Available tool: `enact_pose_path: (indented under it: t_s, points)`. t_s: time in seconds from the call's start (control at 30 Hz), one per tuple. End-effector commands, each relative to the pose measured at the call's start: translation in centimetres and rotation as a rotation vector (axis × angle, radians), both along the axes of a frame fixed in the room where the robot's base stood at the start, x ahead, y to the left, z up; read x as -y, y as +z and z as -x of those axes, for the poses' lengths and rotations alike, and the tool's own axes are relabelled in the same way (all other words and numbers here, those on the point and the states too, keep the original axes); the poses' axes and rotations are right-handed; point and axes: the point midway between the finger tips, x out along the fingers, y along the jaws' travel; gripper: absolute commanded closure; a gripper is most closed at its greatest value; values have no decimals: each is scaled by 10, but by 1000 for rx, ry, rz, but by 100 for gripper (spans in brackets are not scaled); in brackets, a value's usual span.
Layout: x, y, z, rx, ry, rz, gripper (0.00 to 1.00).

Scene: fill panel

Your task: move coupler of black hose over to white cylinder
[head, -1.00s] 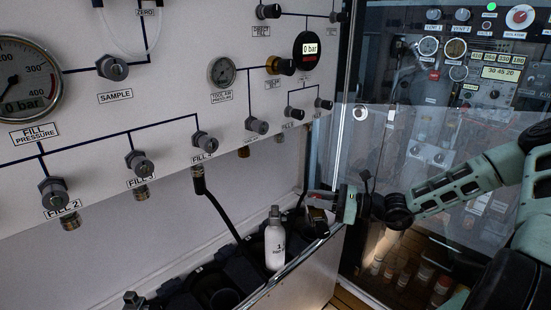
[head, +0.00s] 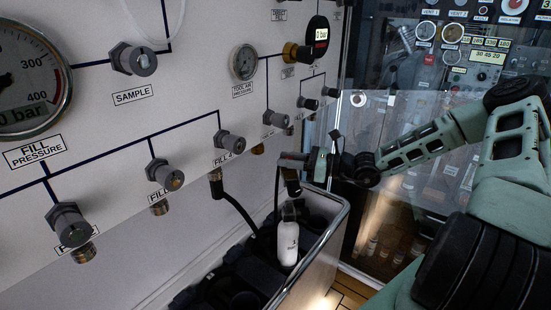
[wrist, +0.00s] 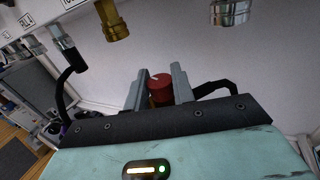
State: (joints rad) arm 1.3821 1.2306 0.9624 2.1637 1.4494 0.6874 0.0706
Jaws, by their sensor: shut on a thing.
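The white cylinder (head: 288,243) stands upright in the black-lined trough, with a dark valve on its top. My gripper (head: 291,160) is just above it and is shut on the coupler (head: 292,183), a dark and brass piece that hangs close over the valve. I cannot tell whether they touch. In the wrist view the coupler's red knob (wrist: 160,88) sits between the two grey fingers. The black hose (head: 238,208) hangs from the FILL 4 fitting, dips behind the cylinder and seems to rise to the coupler. The cylinder is not visible in the wrist view.
The white panel (head: 190,100) with its gauges and valves fills the left. The trough's metal rim (head: 325,235) runs in front of the cylinder, close under my arm. A glass cabinet with instruments (head: 460,80) stands behind my arm.

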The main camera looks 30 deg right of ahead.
Motion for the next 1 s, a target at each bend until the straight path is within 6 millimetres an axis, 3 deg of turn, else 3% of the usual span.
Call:
enact_pose_path:
  t_s: [0.6, 1.0]
  points:
    - [0, 3, 0, -4, 2, -6, 100]
    - [0, -36, 0, -4, 0, -7, 100]
